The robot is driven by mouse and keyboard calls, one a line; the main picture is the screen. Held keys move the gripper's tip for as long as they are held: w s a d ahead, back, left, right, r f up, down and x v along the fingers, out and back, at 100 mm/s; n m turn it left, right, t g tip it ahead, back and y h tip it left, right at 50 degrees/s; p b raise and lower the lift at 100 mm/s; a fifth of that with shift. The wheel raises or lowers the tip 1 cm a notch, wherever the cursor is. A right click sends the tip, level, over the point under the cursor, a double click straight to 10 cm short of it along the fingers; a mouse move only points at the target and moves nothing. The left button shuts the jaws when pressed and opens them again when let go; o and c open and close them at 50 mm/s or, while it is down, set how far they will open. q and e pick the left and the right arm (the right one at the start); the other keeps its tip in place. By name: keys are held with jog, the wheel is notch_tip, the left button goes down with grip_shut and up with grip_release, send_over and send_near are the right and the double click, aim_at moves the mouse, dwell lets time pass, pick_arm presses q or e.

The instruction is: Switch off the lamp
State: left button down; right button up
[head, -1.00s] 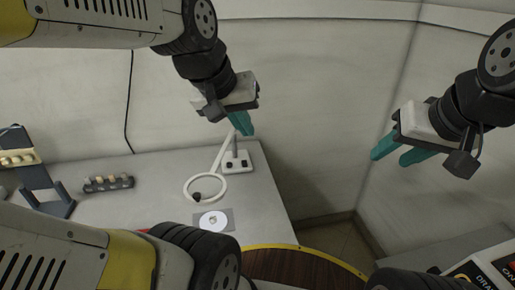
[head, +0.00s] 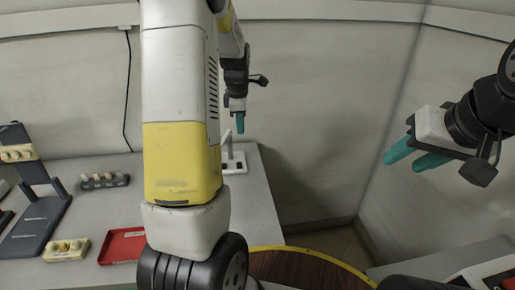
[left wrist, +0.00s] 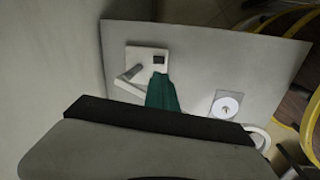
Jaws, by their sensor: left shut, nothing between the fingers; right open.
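The lamp has a white base (head: 232,162) with dark buttons at the back right corner of the table. In the left wrist view its base (left wrist: 147,58) shows a black square button (left wrist: 159,60), and part of its white ring head (left wrist: 259,138) shows at the right. I cannot tell whether it is lit. My left gripper (head: 240,124) is shut and empty, pointing down over the base. In the left wrist view its teal fingers (left wrist: 160,84) end near the button; contact is unclear. My right gripper (head: 408,155) is open and empty, far to the right. My left arm hides the ring in the head view.
A white disc on a grey square (left wrist: 227,105) lies near the lamp. A red tray (head: 121,246), a cream block with knobs (head: 66,250), a dark rack with pegs (head: 104,181) and a dark stand (head: 38,225) are on the left. A round wooden top (head: 300,268) stands at the front.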

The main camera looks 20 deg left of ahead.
aim_at(241, 163)
pick_arm(q)
jog(key=f+n, duration=0.1)
jog(key=w+a+f, duration=0.1)
jog(key=shift+w+f+n, duration=0.3)
jog(key=shift+n, duration=0.1)
jog(key=f, duration=0.4)
jog(key=w+f, duration=0.1)
jog(key=f, duration=0.4)
jog(key=w+a+f, duration=0.1)
jog(key=f, duration=0.3)
jog(key=shift+f, duration=0.4)
